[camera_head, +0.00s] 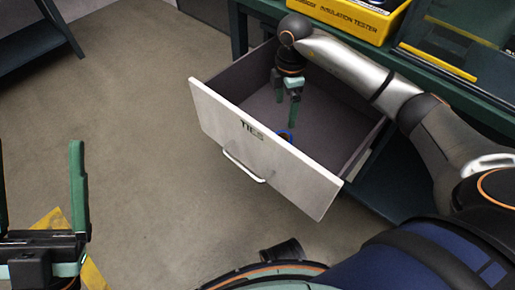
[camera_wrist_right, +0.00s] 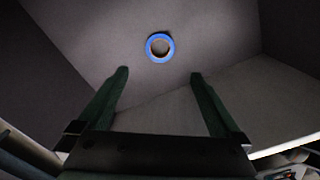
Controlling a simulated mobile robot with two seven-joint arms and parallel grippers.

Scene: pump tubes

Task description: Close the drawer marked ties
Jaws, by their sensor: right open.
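The drawer marked TIES (camera_head: 262,150) stands pulled out, with a pale front panel and a metal bar handle (camera_head: 243,167) on its outer face. My right gripper (camera_head: 294,118) reaches down inside the drawer, open and empty. A blue ring (camera_head: 287,135) lies on the drawer floor, partly hidden behind the front panel in the head view. In the right wrist view the blue ring (camera_wrist_right: 160,47) lies ahead of the two open fingers (camera_wrist_right: 160,75), apart from them. My left gripper (camera_head: 40,190) is at the lower left, open and empty, away from the drawer.
A green bench (camera_head: 465,92) stands behind the drawer, bearing a yellow insulation tester case (camera_head: 350,18) and a glass-sided box (camera_head: 460,45). My right arm crosses over the drawer's right side. Bare floor (camera_head: 110,100) lies left of the drawer. Another dark table (camera_head: 30,40) is at the upper left.

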